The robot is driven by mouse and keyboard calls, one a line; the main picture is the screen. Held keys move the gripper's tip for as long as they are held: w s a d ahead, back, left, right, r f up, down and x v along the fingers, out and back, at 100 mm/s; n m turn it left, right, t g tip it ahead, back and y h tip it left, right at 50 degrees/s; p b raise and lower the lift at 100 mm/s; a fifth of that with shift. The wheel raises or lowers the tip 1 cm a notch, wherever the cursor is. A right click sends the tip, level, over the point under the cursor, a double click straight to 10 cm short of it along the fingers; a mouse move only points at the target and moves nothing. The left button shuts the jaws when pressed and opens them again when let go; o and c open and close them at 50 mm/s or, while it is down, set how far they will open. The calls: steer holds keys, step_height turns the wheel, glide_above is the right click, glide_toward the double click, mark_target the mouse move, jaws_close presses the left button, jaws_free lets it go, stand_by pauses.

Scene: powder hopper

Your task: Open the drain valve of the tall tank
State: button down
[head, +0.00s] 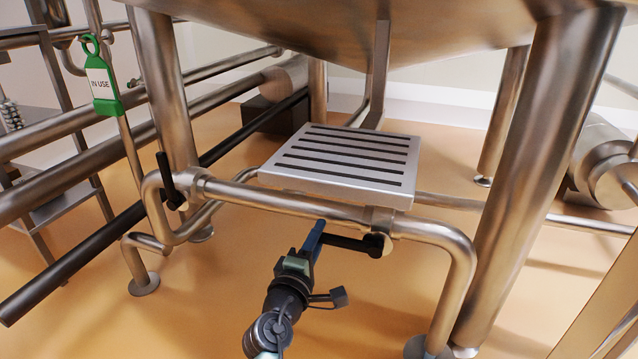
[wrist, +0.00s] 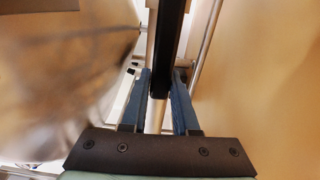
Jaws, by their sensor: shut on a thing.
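A steel pipe (head: 285,203) runs below a large steel tank (head: 330,40) and carries two valves with black lever handles. The left handle (head: 167,178) stands nearly upright across the pipe. The right handle (head: 350,242) lies roughly level along the front of the pipe and points left from its pivot. My gripper (head: 318,230) is at its free end, with blue fingers shut on it. In the wrist view the black handle (wrist: 168,45) runs between the two blue fingers (wrist: 162,80). The handle's gripped tip is partly hidden by the fingers.
A slotted metal step (head: 340,160) sits just above and behind the pipe. Thick steel tank legs (head: 535,170) stand at right and left. A green "IN USE" tag (head: 102,80) hangs at upper left. Rails (head: 80,165) cross the left side. Open orange floor lies in front.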

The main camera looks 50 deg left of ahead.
steer(key=shift+f+n, duration=0.5)
steer(key=shift+f, duration=0.4)
steer(key=shift+s, duration=0.1)
steer(key=c, duration=0.7)
jaws_free()
steer(key=shift+f, duration=0.15)
steer(key=shift+r, duration=0.2)
steer(key=shift+s+d, duration=0.15)
steer(key=shift+s, duration=0.1)
steer(key=p+v, duration=0.2)
steer(key=v, duration=0.4)
steer(key=p+v, duration=0.1)
steer(key=v, duration=0.5)
steer(key=shift+d+r+p, duration=0.1)
steer(key=shift+r+p, duration=0.15)
steer(key=shift+p, duration=0.1)
